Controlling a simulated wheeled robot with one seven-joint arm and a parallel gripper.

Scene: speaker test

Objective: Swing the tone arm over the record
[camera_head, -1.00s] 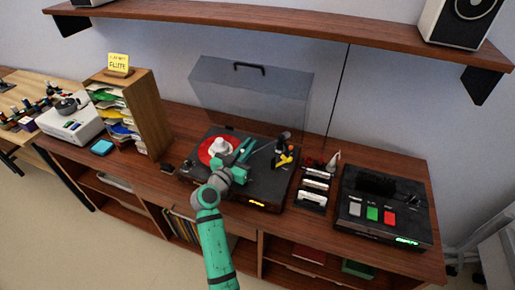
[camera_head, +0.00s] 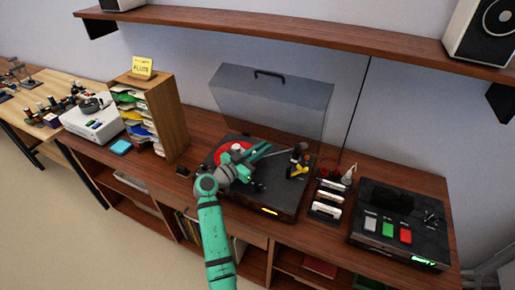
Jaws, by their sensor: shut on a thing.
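The black turntable (camera_head: 277,205) stands on the wooden cabinet with its clear lid (camera_head: 290,100) raised. The red record (camera_head: 220,156) lies on its left side, partly hidden by my gripper. The thin grey tone arm (camera_head: 281,153) runs left from its pivot (camera_head: 298,166), where yellow and black parts show. My green gripper (camera_head: 264,152) is shut on the tone arm near its free end, at the right side of the record. The exact contact and the tip of the tone arm are hidden by the fingers.
A paper sorter (camera_head: 172,120) stands to the left. A rack of small white items (camera_head: 327,200) and a black deck with coloured buttons (camera_head: 420,240) stand to the right. A shelf (camera_head: 300,32) with speakers hangs above.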

